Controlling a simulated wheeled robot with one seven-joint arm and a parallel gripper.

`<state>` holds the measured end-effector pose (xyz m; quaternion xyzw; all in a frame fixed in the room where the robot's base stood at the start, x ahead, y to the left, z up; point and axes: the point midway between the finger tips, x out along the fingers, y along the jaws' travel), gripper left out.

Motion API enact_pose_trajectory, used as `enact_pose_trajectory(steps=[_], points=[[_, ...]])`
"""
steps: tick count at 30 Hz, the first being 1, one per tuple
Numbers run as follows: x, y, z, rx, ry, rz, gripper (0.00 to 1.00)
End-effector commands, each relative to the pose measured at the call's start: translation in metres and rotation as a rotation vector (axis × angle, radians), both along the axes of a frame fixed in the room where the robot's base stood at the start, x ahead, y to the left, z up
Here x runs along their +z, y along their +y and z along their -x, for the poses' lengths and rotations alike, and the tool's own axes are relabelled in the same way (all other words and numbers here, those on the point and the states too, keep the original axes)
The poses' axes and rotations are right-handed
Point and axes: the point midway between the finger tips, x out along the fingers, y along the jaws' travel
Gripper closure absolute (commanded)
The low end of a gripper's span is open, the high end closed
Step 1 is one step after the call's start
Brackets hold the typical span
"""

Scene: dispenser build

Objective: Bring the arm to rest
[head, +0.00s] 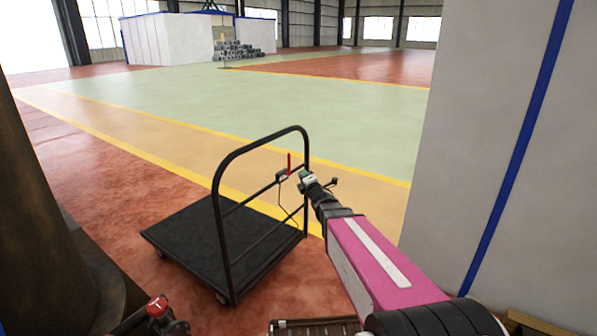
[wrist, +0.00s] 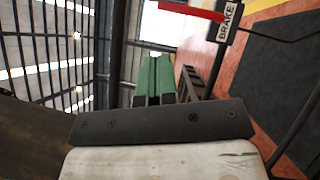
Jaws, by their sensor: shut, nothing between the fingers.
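My arm, pink with a white stripe, reaches forward from the lower right in the head view. My gripper (head: 304,177) is at its end, close to the handle side of a black platform trolley. In the wrist view its green fingers (wrist: 153,78) are together, with nothing between them. A red brake lever (head: 289,162) stands upright on the trolley's handle frame, just beyond the gripper in the head view. In the wrist view the red lever (wrist: 190,11) and a BRAKE label (wrist: 229,20) lie above and right of the fingers, apart from them.
The trolley's flat deck (head: 215,240) is empty. A white wall with a blue stripe (head: 520,150) stands close on the right. A dark brown column (head: 40,200) stands on the left. Open green floor (head: 300,110) lies beyond the trolley.

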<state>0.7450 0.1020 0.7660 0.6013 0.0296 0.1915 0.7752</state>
Motion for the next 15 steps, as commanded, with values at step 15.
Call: enact_pose_trajectory(steps=[15], points=[[-0.079, -0.068, 0.037, -0.321, 0.574, -0.463, 1.0]])
